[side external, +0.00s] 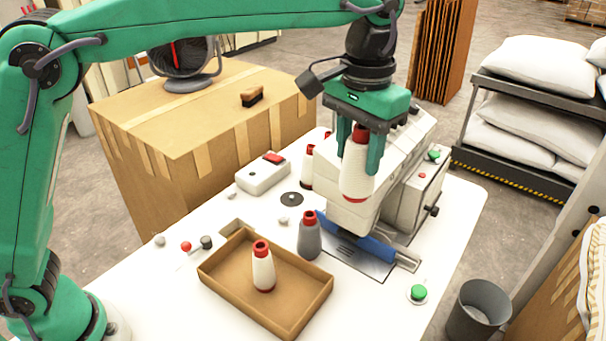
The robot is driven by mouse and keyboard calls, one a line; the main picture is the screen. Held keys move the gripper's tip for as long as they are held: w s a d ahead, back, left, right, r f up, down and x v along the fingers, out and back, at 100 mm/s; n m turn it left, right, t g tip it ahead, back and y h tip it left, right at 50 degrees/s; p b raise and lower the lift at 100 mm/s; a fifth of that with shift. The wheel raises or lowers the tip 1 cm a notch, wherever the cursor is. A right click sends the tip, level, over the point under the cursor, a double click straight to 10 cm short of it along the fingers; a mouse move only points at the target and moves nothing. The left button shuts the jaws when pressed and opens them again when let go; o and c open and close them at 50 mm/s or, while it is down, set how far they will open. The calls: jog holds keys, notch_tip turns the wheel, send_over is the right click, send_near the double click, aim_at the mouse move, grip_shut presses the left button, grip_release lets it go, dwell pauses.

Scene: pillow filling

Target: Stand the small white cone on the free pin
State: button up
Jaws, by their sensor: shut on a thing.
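My gripper (361,150) is shut on a white cone (357,178) with a red top and a red band near its base. It holds this cone upright in front of the white sewing machine. The held cone looks larger than another white cone (263,272) with a red top, which stands upright in the cardboard tray (222,284). A grey cone (309,240) with a red top stands behind the tray. A further white cone (307,178) stands beside the machine, partly hidden by it. A dark round disc (291,199) lies bare on the table; I cannot clearly make out a pin on it.
The sewing machine (405,150) with a blue bar (372,249) fills the table's right side. A white box with a red switch (263,176) sits at the back left. A green button (418,292) is at the front right.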

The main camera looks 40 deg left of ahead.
jog(key=w+a+r+n, duration=0.1)
jog(key=w+a+r, duration=0.7)
jog(key=a+r, duration=0.15)
jog(key=w+a+f+n, duration=0.2)
jog(key=w+a+f, duration=0.45)
jog(key=a, duration=0.35)
jog(key=a+f+n, duration=0.1)
jog(key=a+f, duration=0.1)
jog(key=f, duration=0.8)
jog(key=a+f+n, duration=0.2)
jog(key=a+f, duration=0.1)
jog(key=f, duration=0.7)
jog(key=shift+a, duration=0.25)
jog(key=shift+s+f, duration=0.1)
jog(key=shift+f, duration=0.1)
jog(key=shift+f, duration=2.15)
jog(key=shift+f, duration=1.35)
